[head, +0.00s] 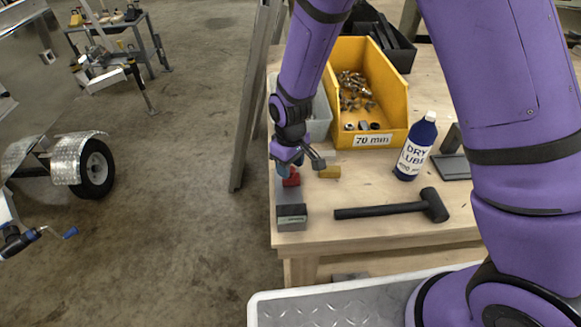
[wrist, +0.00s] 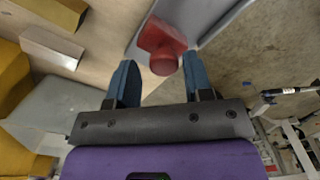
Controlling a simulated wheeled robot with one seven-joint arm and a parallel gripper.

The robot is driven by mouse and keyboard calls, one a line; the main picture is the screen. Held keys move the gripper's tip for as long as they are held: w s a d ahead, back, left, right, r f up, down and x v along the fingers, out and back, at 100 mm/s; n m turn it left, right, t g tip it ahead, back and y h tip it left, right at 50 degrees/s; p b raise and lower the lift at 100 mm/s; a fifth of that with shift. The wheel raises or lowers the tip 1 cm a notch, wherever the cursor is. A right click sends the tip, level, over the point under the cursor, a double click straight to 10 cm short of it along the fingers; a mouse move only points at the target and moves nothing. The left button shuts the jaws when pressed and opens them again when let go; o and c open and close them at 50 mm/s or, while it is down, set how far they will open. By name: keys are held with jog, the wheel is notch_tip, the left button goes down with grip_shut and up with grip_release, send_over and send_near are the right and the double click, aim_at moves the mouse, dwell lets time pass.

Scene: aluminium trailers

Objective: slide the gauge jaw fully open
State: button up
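The gauge lies along the left edge of the wooden bench, with a grey rail (head: 287,195) and a dark end block (head: 291,217) at its near end. Its red jaw (head: 291,180) sits on the rail, beyond the end block and apart from it. In the wrist view the red jaw (wrist: 165,42) has a round knob facing me, on the grey rail (wrist: 222,20). My gripper (head: 285,168) is just above the jaw. In the wrist view my gripper (wrist: 160,75) has its blue fingers apart, one either side of the knob, with gaps showing. Contact is not visible.
A brass block (head: 330,172) lies close right of my gripper.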

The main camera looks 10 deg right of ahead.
jog(key=shift+o, duration=0.3)
jog(key=shift+s, duration=0.1)
notch_tip(320, 180, up, 11)
dwell(0.4)
jog(key=shift+d, duration=0.1)
jog(key=s+d+r+m+t, duration=0.1)
jog(key=s+d+r+m, duration=0.15)
jog(key=d+r, duration=0.55)
jog(key=s+d+r+m+t, duration=0.15)
jog(key=s+d+r, duration=0.35)
jog(key=r, duration=0.5)
jog(key=s+d+r+m+t, duration=0.2)
jog(key=s+d+r+m, duration=0.2)
jog(key=s+d+r, duration=0.3)
jog(key=s+d, duration=0.4)
jog(key=s, duration=0.3)
jog(key=shift+s+m+t, duration=0.3)
jog(key=shift+t, duration=0.05)
dwell(1.4)
